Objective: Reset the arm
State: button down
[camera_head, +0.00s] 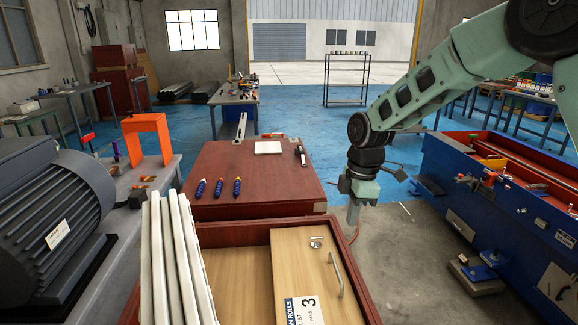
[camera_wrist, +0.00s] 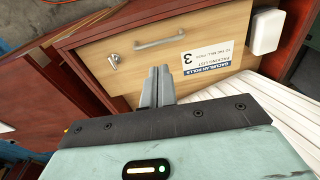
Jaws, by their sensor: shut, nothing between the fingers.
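My arm reaches in from the upper right in the head view. My gripper (camera_head: 353,212) points down just right of the red-brown cabinet. In the wrist view my gripper (camera_wrist: 159,72) shows two grey fingers pressed together with nothing between them. Beyond the fingers is a light wooden panel (camera_wrist: 120,62) with a metal handle (camera_wrist: 159,43) and a white label marked 3 (camera_wrist: 205,58). I cannot tell from the wrist view how far the fingers are from the panel.
A red-brown cabinet top (camera_head: 255,205) holds several blue tools. White tubes (camera_head: 180,265) stand at the front left, near a large grey motor (camera_head: 55,225). A blue machine (camera_head: 500,205) stands at right. Grey floor (camera_head: 400,255) lies open between cabinet and machine.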

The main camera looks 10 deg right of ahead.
jog(key=s+a+r+m, duration=0.2)
jog(key=s+a, duration=0.1)
jog(key=s, duration=0.5)
jog(key=s+a+r+m, duration=0.2)
jog(key=s+a, duration=0.1)
jog(key=s, duration=0.5)
jog(key=s+a+r+m, duration=0.2)
jog(key=s+a+m, duration=0.1)
jog(key=s, duration=0.6)
jog(key=s+d+m, duration=0.1)
jog(key=s+m, duration=0.1)
jog(key=s, duration=0.6)
jog(key=shift+s+d+f+m, duration=0.3)
jog(key=shift+d+f+m, duration=0.1)
